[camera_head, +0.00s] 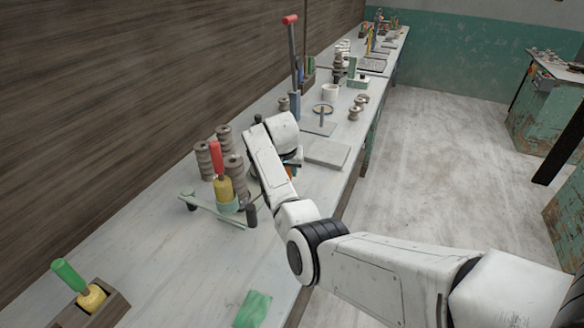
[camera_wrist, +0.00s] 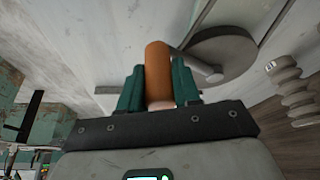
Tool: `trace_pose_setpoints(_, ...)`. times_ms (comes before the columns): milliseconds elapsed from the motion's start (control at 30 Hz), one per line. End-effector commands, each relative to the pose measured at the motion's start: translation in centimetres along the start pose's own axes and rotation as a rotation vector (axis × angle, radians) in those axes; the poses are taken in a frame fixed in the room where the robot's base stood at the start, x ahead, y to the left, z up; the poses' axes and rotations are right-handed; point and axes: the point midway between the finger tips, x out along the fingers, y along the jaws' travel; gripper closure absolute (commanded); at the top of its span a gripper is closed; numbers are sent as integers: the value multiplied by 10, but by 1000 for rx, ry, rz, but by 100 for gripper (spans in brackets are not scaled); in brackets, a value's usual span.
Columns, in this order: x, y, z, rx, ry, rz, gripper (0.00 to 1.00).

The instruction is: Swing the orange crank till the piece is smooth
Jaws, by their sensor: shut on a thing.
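In the wrist view, my gripper (camera_wrist: 158,78) is shut on the orange crank handle (camera_wrist: 157,58), one green finger on each side of it. A short grey arm (camera_wrist: 204,70) runs from the handle to a round grey disc (camera_wrist: 228,55) on the right. In the head view, my arm hides most of the crank; only a small bit of orange (camera_head: 289,172) shows below my wrist. I cannot make out the piece's surface in either view.
A pale flat board (camera_head: 327,153) lies right of my gripper on the long bench (camera_head: 150,255). Ribbed grey stacks (camera_head: 203,160) and a red-handled tool (camera_head: 217,160) stand to the left. A tall red-topped lever (camera_head: 293,55) rises behind. A green-handled tool (camera_head: 70,273) stands at front left.

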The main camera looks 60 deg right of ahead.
Motion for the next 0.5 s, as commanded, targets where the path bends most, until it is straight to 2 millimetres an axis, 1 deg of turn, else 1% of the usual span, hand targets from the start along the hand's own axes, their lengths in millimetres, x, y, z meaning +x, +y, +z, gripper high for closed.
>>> trace_pose_setpoints(33,-4,-8,3,-7,4,-7,100)
trace_pose_setpoints(200,-7,-20,12,-10,4,-9,100)
trace_pose_setpoints(500,-10,-36,20,-9,4,-9,100)
